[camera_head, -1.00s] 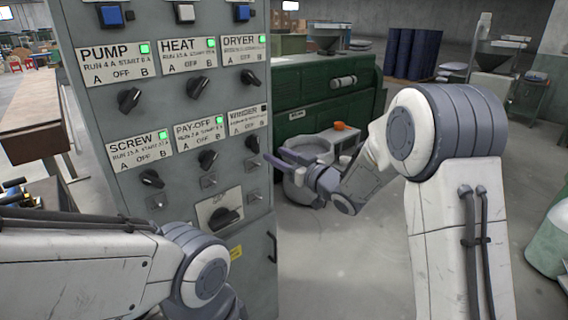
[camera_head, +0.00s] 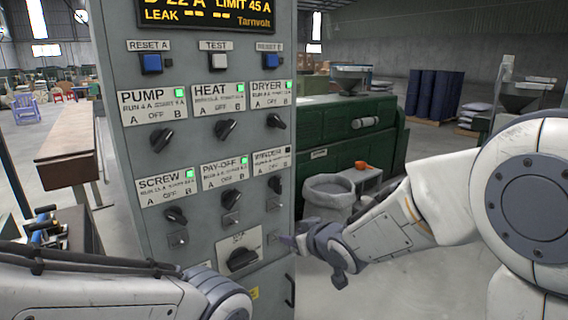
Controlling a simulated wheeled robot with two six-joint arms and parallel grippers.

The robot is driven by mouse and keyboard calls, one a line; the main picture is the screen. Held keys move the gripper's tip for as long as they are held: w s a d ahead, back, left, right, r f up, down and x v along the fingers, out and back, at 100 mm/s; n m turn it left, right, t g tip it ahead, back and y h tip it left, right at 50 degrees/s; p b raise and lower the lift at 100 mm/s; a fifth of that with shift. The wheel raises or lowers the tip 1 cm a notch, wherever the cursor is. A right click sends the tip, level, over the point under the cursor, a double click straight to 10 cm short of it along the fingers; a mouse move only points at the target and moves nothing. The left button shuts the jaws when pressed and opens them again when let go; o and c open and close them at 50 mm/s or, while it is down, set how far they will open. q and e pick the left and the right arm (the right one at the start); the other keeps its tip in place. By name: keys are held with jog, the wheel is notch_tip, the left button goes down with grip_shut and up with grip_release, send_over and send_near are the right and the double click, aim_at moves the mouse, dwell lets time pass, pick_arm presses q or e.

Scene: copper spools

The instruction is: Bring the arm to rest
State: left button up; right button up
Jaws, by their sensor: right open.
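My right arm comes in from the right. Its gripper (camera_head: 290,241) is small and dark, open and empty, near the right edge of the grey control cabinet (camera_head: 125,60). Whether it touches the cabinet I cannot tell. My left arm lies across the lower left corner; its gripper is out of frame. The cabinet carries labelled rotary knobs, such as the PUMP knob (camera_head: 162,138) and the WINDER knob (camera_head: 275,184). Green lamps are lit on every label except WINDER, whose lamp is dark. A larger knob (camera_head: 242,259) sits lower on a pale plate.
A display (camera_head: 205,12) with yellow text tops the cabinet, above blue and white buttons. A green machine (camera_head: 345,135) and a grey bin (camera_head: 328,192) stand behind my right gripper. A brown-topped bench (camera_head: 72,150) is at left.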

jog(key=s+f+g+h, duration=0.1)
jog(key=s+g, duration=0.2)
jog(key=s, duration=0.8)
jog(key=s+d+f+n+g+h, duration=0.1)
jog(key=s+g, duration=0.3)
jog(key=s, duration=0.6)
jog(key=s+f+g+h+p, duration=0.1)
jog(key=s+f+g, duration=0.2)
jog(key=s, duration=0.8)
jog(key=shift+s+d+n+g+h, duration=0.3)
jog(key=shift+n+g+h, duration=0.1)
jog(key=shift+g, duration=0.1)
jog(key=shift+w, duration=0.1)
